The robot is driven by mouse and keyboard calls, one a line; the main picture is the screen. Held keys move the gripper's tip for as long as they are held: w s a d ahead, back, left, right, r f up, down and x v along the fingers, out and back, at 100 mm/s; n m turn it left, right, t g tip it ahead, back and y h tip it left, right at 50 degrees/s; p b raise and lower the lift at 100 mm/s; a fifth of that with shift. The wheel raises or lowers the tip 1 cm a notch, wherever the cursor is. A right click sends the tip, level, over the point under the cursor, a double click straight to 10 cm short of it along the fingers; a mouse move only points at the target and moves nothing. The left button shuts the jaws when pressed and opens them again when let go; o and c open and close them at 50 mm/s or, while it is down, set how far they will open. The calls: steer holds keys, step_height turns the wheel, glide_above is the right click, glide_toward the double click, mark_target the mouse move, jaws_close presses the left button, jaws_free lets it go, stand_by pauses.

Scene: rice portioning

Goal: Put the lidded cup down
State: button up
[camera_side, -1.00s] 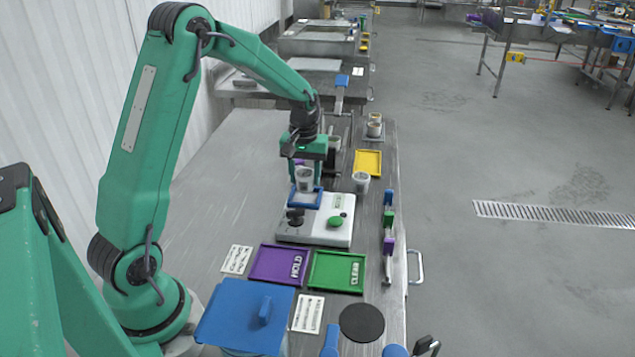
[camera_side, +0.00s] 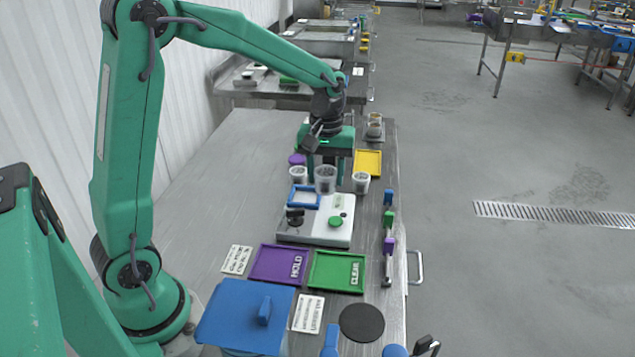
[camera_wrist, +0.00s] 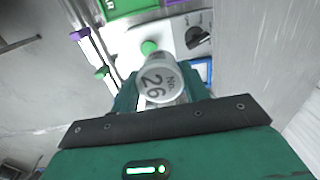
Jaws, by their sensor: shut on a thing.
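The cup is upright behind the white scale (camera_side: 315,231). I cannot tell whether its base touches the table. The scale's blue square frame (camera_side: 305,197) is empty; part of it shows in the wrist view (camera_wrist: 206,72).
Similar cups stand close on the left (camera_side: 298,174) and right (camera_side: 361,183). A yellow tray (camera_side: 368,163) lies behind the right cup. Purple (camera_side: 256,263) and green (camera_side: 314,270) trays lie in front of the scale. The table is clear on the left.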

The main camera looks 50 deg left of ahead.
steer(key=shift+d, duration=0.15)
stand_by(0.4)
steer(key=s+d+f, duration=0.2)
steer(key=s+d, duration=1.1)
steer(key=s, duration=0.4)
steer(key=shift+s+d, duration=0.35)
steer(key=shift+s, duration=0.05)
steer(key=shift+a+f, duration=0.1)
glide_above(292, 266)
step_height(292, 266, down, 7)
steer(key=shift+r, duration=0.1)
steer(key=shift+f, duration=2.05)
steer(key=shift+f, duration=0.15)
